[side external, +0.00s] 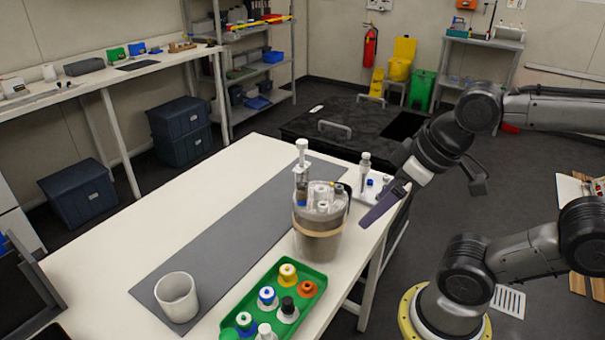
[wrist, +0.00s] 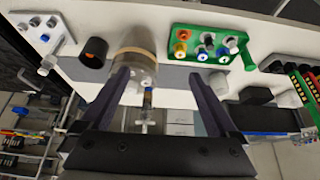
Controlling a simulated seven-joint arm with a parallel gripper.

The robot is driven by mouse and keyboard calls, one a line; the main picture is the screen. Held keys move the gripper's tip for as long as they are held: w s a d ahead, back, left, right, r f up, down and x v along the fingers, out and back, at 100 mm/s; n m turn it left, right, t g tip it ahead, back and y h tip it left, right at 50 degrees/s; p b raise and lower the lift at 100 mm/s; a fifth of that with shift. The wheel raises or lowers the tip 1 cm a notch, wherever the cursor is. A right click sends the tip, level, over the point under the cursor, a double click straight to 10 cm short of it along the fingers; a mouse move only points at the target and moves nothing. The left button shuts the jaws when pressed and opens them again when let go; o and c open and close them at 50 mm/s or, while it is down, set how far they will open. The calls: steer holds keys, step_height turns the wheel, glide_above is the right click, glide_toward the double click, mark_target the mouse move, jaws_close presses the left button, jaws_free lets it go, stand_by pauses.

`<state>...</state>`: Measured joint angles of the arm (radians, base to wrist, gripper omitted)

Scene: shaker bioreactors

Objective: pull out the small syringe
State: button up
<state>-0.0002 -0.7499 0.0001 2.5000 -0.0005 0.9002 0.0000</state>
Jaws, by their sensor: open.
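A slim syringe (side external: 301,172) with a white plunger top and an amber and blue section stands upright at the left rim of the bioreactor vessel (side external: 318,242). In the wrist view this syringe (wrist: 148,102) shows between my fingers, apart from both. A second syringe-like piece (side external: 365,166) stands on a small white tray (side external: 372,190) behind the vessel. I cannot tell for certain which is the small one. My gripper (side external: 380,208) is open and empty, right of the vessel and apart from it. The wrist view shows both fingers (wrist: 159,76) spread; the side view clearly shows one.
A green tray (side external: 322,262) with several capped bottles stands in front of the vessel. A white cup (side external: 177,297) stands on the grey mat (side external: 225,240). An orange-centred black cylinder (wrist: 94,50) is beside the vessel in the wrist view. The mat's middle is clear.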

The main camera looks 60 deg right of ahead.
mark_target(303, 184)
steer(key=shift+f, duration=0.4)
steer(key=shift+c, duration=1.1)
steer(key=d+f+n+g+h, duration=0.1)
steer(key=f, duration=0.1)
steer(key=s+d+f+n+g+h, duration=0.1)
steer(key=f+n+g, duration=0.1)
steer(key=s+d+f+n+g+h, duration=0.1)
steer(key=f+g, duration=0.1)
steer(key=shift+s+f+n+h, duration=0.1)
steer(key=shift+s+n+h, duration=0.1)
steer(key=shift+n+h, duration=0.1)
steer(key=shift+c, duration=0.6)
steer(key=w+d+n+t+h, duration=0.2)
steer(key=w+d+n+h, duration=0.3)
steer(key=n+h, duration=0.6)
steer(key=w+a+r+n+t, duration=0.1)
steer(key=w+a+n+t, duration=0.2)
steer(key=w+n, duration=0.1)
steer(key=w+a+r+n+t+y, duration=0.1)
steer(key=w+a+n+t, duration=0.2)
steer(key=t, duration=0.1)
steer(key=w+a+r+n+t+y, duration=0.1)
steer(key=w+a+n+t, duration=0.2)
steer(key=w+n, duration=0.1)
steer(key=shift+w+r+n, duration=0.3)
steer(key=shift+w, duration=0.05)
steer(key=shift+x, duration=3.65)
